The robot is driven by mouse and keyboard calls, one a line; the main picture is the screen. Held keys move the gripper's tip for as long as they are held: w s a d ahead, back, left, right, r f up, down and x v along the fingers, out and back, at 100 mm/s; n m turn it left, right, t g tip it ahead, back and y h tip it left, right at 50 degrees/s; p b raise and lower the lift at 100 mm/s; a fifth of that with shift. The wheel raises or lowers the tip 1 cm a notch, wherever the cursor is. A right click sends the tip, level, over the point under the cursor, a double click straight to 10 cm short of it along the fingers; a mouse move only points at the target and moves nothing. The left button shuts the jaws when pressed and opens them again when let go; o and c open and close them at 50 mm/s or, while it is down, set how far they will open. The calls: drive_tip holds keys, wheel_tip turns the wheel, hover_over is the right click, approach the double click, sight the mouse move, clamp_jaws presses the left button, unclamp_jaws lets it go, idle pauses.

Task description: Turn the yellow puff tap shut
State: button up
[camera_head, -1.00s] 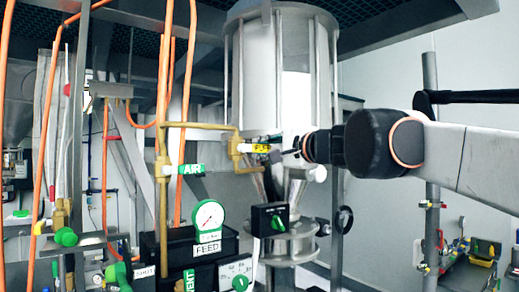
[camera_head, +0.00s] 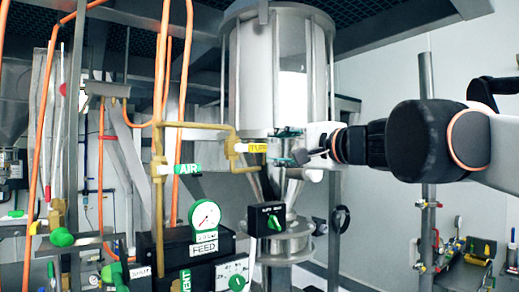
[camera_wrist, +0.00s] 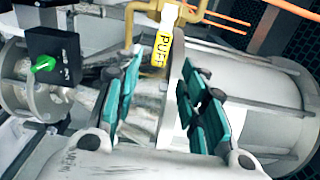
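The yellow puff tap handle (camera_head: 257,148), marked PUFF, sticks out sideways to the right from a brass pipe fitting. In the wrist view the yellow handle (camera_wrist: 163,48) shows at the top centre, with a white part at its pipe end. My gripper (camera_head: 289,146) is just right of the handle in the head view, its teal fingers spread. In the wrist view my gripper (camera_wrist: 160,75) is open and empty, with the handle's free end in line with the gap between the fingertips. I cannot tell whether a finger touches it.
A large steel hopper (camera_head: 255,80) stands right behind the tap. A black box with a green knob (camera_head: 273,223) hangs below.

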drive_tip(key=v, duration=0.4)
drive_tip(key=shift+s+d, duration=0.15)
drive_tip(key=shift+s, duration=0.05)
drive_tip(key=s+f+n+g+h+b, duration=0.1)
drive_tip(key=s+f+n+g+b, duration=0.3)
drive_tip(key=f, duration=1)
drive_tip(key=s+f+n+h+b, duration=0.1)
drive_tip(key=s+f+b, duration=0.35)
drive_tip(key=f, duration=0.95)
drive_tip(key=s+f+n+g+h+b, duration=0.15)
drive_tip(key=f+b, duration=0.45)
drive_tip(key=f, duration=0.8)
drive_tip(key=s+d+f+n+h+b, duration=0.1)
drive_tip(key=s+d+f+h+b, duration=0.1)
drive_tip(key=f, duration=0.8)
drive_tip(key=s+d+f+n+g+h+b, duration=0.1)
drive_tip(key=s+d+f+b, duration=0.3)
drive_tip(key=f, duration=0.7)
drive_tip(key=s+d+f+n+g+h+b, duration=0.1)
drive_tip(key=s+d+f+n+h+b, duration=0.2)
drive_tip(key=f, duration=0.8)
drive_tip(key=s+b, duration=0.2)
drive_tip(key=shift+d+b, duration=0.4)
drive_tip(key=shift+f+h, duration=0.15)
drive_tip(key=shift+h, duration=0.1)
